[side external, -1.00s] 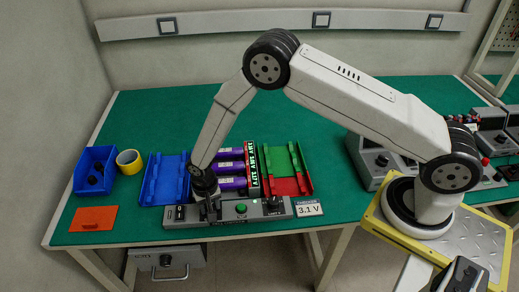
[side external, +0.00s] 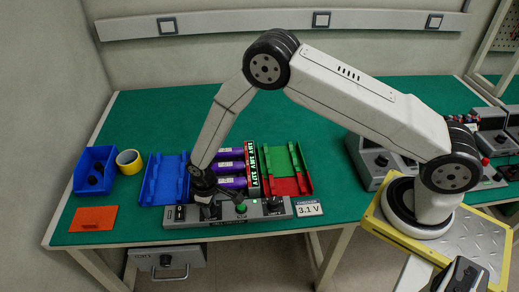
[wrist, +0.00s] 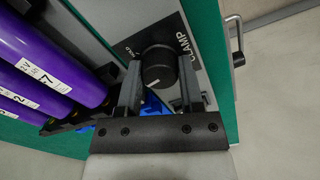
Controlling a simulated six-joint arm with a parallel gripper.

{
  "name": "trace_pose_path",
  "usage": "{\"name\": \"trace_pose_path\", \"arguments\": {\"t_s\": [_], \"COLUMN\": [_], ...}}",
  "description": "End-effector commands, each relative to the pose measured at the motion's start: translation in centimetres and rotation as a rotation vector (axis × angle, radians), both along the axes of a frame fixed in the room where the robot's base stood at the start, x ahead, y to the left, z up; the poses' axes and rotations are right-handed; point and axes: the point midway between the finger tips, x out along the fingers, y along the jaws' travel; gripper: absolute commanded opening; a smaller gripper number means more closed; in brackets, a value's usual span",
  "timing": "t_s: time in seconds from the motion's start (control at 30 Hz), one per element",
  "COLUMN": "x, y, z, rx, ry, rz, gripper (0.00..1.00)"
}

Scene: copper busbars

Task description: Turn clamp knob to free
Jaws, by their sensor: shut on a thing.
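The black clamp knob (wrist: 158,66) sits on a dark plate (wrist: 183,28) lettered CLAMP in the wrist view. My gripper (wrist: 159,82) has one finger on each side of the knob and is shut on it. The knob has a pale mark on its near side. In the side view my gripper (side external: 207,208) is down at the left part of the grey control panel (side external: 174,224) and hides the knob there.
Purple cells (side external: 229,168) lie behind the panel, beside a display strip (side external: 252,167). A blue tray (side external: 163,185) is to the left and a green and red tray (side external: 284,169) to the right. A second black knob (side external: 274,203) stands on the panel.

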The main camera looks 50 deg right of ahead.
Motion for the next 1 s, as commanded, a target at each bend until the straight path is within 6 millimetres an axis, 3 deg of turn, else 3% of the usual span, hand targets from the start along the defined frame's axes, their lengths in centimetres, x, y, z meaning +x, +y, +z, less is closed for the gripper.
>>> {"name": "trace_pose_path", "arguments": {"t_s": [0.5, 1.0], "x": [-0.06, -0.07], "y": [-0.01, -0.02], "z": [0.01, 0.01], "rx": [0.0, 0.0], "ry": [0.002, 0.002], "rz": [0.443, 0.575], "gripper": [0.0, 0.0]}}
